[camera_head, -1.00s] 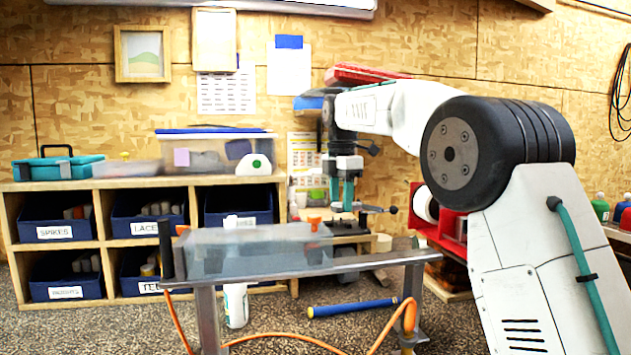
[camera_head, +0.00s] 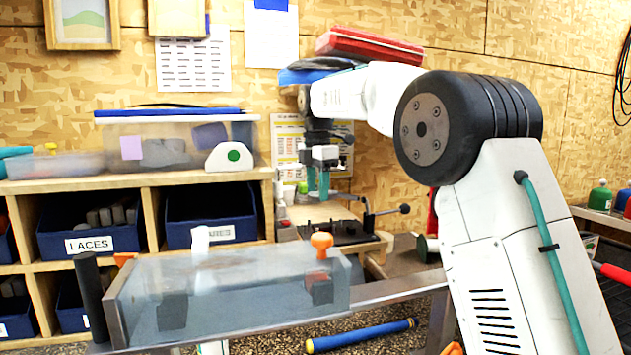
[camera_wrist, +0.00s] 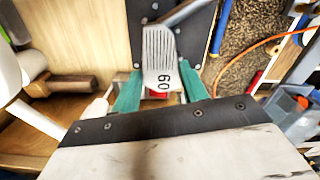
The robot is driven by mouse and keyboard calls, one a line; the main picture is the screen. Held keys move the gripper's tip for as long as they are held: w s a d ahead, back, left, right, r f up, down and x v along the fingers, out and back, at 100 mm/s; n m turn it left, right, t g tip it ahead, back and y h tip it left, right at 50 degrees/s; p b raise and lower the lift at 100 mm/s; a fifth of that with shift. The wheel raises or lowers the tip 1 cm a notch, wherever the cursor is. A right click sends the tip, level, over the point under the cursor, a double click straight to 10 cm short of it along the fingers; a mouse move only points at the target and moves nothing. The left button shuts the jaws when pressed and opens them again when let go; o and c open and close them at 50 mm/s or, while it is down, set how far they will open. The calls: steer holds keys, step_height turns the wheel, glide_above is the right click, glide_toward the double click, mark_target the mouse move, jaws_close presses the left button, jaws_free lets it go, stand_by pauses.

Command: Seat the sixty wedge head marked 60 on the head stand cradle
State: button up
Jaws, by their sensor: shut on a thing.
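The sixty wedge head (camera_wrist: 160,62) shows in the wrist view, its grooved grey face and the number 60 towards the camera. My gripper (camera_wrist: 160,95) has its two teal fingers either side of the head's lower end, shut on it. The hosel runs up and to the right. A dark plate (camera_wrist: 200,30) with screws lies beyond the head; contact cannot be told. In the head view my gripper (camera_head: 318,194) points down above the dark-topped head stand (camera_head: 345,232); the wedge head is too small to make out there. The cradle itself is not clearly visible.
A lever with a black ball (camera_head: 405,208) stands right of my gripper. A clear tank (camera_head: 235,290) on a metal bench is in front. Shelves with blue bins (camera_head: 90,230) stand left. A blue tube (camera_head: 362,335) lies on the floor.

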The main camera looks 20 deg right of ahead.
mark_target(319, 226)
steer(key=shift+f, duration=2.9)
steer(key=shift+d, duration=0.1)
steer(key=shift+s+f, duration=0.1)
steer(key=shift+f, duration=0.5)
steer(key=o, duration=1.1)
steer(key=shift+s, duration=0.1)
steer(key=shift+c, duration=0.2)
